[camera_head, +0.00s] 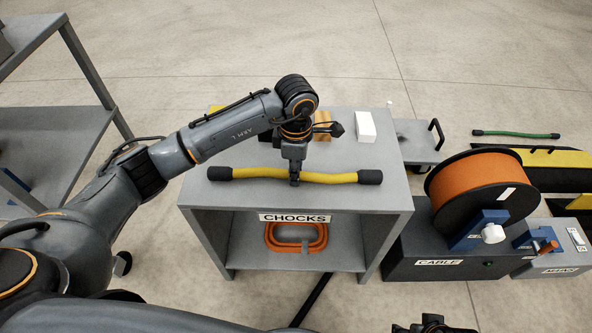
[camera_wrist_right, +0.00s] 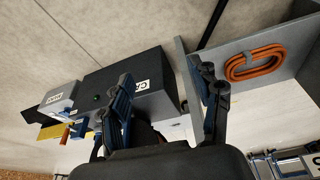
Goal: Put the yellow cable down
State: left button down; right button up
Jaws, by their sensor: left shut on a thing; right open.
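The yellow cable (camera_head: 250,172) is a short, slightly wavy length with black ends. It lies crosswise over the front part of the grey CHOCKS cabinet's top (camera_head: 385,185). My left gripper (camera_head: 294,180) reaches down from above and is shut on the middle of the cable. I cannot tell whether the cable touches the top or hangs just above it. My right gripper (camera_wrist_right: 165,75) is open and empty in the right wrist view, with blue-grey fingers apart. Only a bit of the right arm shows at the bottom of the head view.
A white block (camera_head: 366,127) and an orange-brown piece (camera_head: 322,126) are on the cabinet top behind the arm. An orange coil (camera_head: 296,238) lies inside the cabinet. The orange cable drum (camera_head: 475,188) stands right. A green cable (camera_head: 515,133) lies at far right. Grey shelving (camera_head: 55,140) stands left.

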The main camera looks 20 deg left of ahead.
pick_arm(q)
jog(key=shift+r, duration=0.1)
jog(key=c, duration=1.2)
grip_release()
pick_arm(e)
jog(key=shift+r, duration=0.3)
pick_arm(q)
notch_tip(320, 180, up, 12)
jog(key=shift+p, duration=0.8)
pick_arm(e)
notch_tip(320, 180, down, 6)
jog(key=shift+s+a+f, duration=0.1)
